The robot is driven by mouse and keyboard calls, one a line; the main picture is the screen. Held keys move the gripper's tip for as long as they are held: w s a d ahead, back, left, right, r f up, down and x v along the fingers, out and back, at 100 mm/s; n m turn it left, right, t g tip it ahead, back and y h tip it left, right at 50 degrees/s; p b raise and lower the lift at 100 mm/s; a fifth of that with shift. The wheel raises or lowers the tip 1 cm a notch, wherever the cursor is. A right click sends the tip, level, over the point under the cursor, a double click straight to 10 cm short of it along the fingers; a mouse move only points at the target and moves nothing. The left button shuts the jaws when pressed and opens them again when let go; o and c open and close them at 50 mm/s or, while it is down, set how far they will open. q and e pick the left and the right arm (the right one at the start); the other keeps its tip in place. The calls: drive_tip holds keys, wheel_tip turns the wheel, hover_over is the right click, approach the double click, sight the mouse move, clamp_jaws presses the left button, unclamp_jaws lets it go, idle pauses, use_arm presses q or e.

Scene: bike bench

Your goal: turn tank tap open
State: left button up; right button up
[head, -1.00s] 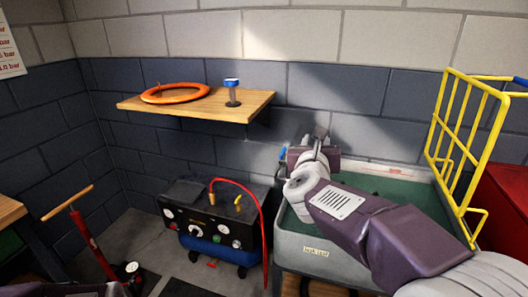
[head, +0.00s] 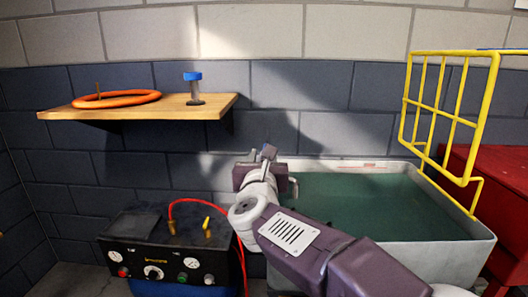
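A grey tank (head: 455,255) of dark green water (head: 380,205) stands at the right. No tap can be clearly made out on it; its left end is partly hidden behind my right arm. My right gripper (head: 266,155) is at the tank's back left corner, against the wall in view. Its fingers are small and mostly hidden, so I cannot tell whether they are open or touching anything. A thin grey curved part (head: 294,188) shows just right of it. My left gripper is not in view.
A black compressor panel (head: 150,262) with gauges, a yellow lever (head: 207,223) and a red hose (head: 208,201) is at lower left. A wooden shelf (head: 150,106) holds an orange ring (head: 117,99) and blue-capped bottle (head: 194,90). A yellow rack (head: 487,105) and red cabinet (head: 497,200) are right.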

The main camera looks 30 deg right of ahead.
drive_tip(key=b+x, duration=0.1)
drive_tip(key=x, duration=0.8)
drive_tip(key=shift+d+r, duration=0.1)
drive_tip(key=shift+d, duration=0.05)
clamp_jaws()
